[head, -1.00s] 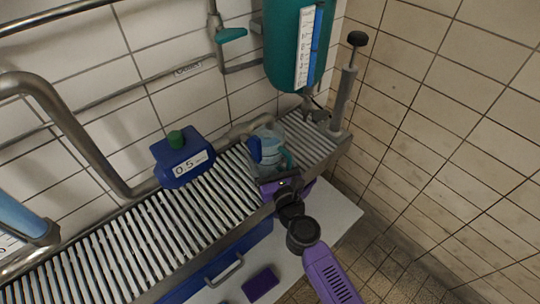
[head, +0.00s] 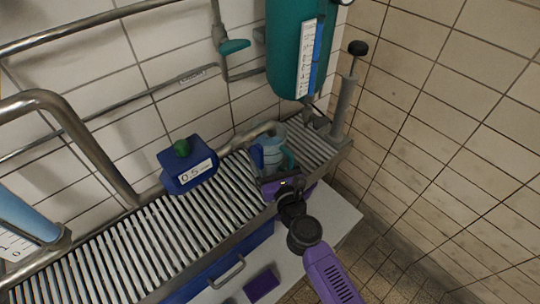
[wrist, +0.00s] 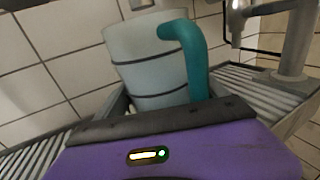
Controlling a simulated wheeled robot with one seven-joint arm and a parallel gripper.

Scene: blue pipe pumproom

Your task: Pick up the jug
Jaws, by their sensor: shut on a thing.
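The jug (head: 272,150) is pale blue and see-through, with dark bands and a teal handle. It is upright over the right part of the slatted metal rack. It fills the middle of the wrist view (wrist: 145,65), its handle (wrist: 190,55) toward the right. My gripper (head: 274,168) is shut on the jug from the front, low on its body. In the wrist view its purple housing hides the jug's base. I cannot tell whether the base clears the slats.
A blue container (head: 187,168) with a green cap, marked 0.5, stands left on the rack (head: 150,245). A teal tank (head: 293,55) hangs behind and above the jug. A grey post (head: 344,100) with a black knob stands right. Bare slats lie left of the jug.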

